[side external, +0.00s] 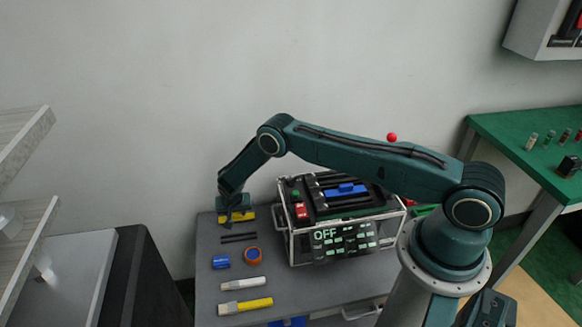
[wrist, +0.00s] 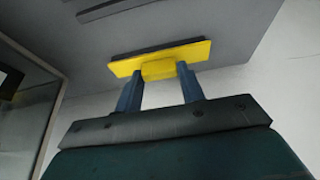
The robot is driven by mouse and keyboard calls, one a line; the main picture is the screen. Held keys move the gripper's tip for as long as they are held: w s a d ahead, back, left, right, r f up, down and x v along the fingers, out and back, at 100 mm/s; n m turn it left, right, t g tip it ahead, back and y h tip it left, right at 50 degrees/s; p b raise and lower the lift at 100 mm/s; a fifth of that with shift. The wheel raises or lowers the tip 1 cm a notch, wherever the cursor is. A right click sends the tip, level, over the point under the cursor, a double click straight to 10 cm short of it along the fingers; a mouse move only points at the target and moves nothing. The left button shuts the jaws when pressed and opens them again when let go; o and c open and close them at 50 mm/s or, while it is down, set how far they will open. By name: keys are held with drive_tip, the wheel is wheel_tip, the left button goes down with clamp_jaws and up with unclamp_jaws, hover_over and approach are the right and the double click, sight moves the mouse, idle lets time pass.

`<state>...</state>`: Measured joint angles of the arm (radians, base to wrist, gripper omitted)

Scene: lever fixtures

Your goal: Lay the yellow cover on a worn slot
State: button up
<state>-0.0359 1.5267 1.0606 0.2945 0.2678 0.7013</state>
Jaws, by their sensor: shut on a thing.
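The yellow cover (wrist: 192,55) is a flat yellow plate with a raised yellow grip block, seen in the wrist view between my two blue fingers. My gripper (wrist: 158,78) is shut on that block. In the side view my gripper (side external: 234,212) points down at the far left corner of the grey table, with the yellow cover (side external: 247,213) at its tips. I cannot tell whether the cover touches the table. The fixture box (side external: 340,215) stands to the right, with dark slots on top and a blue piece (side external: 345,190) across them. Which slot is worn is not clear.
The box front shows "OFF" (side external: 325,235); a red block (side external: 301,211) and a green button (side external: 295,195) are on top.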

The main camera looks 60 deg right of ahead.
sight(237, 214)
wheel_tip(237, 214, up, 20)
idle(0.8)
drive_tip(key=shift+d, duration=0.1)
idle(0.5)
drive_tip(key=s+d+r, duration=0.4)
drive_tip(key=s+d, duration=0.8)
drive_tip(key=d, duration=0.3)
drive_tip(key=s+d+r, duration=0.1)
drive_tip(key=s+d, duration=0.1)
drive_tip(key=s, duration=0.5)
drive_tip(key=s+d+r, duration=0.2)
drive_tip(key=s+d, duration=0.1)
drive_tip(key=s, duration=0.4)
drive_tip(key=shift+s+d, duration=0.3)
drive_tip(key=shift+f, duration=0.1)
drive_tip(key=shift+f, duration=2.7)
drive_tip(key=shift+f, duration=0.75)
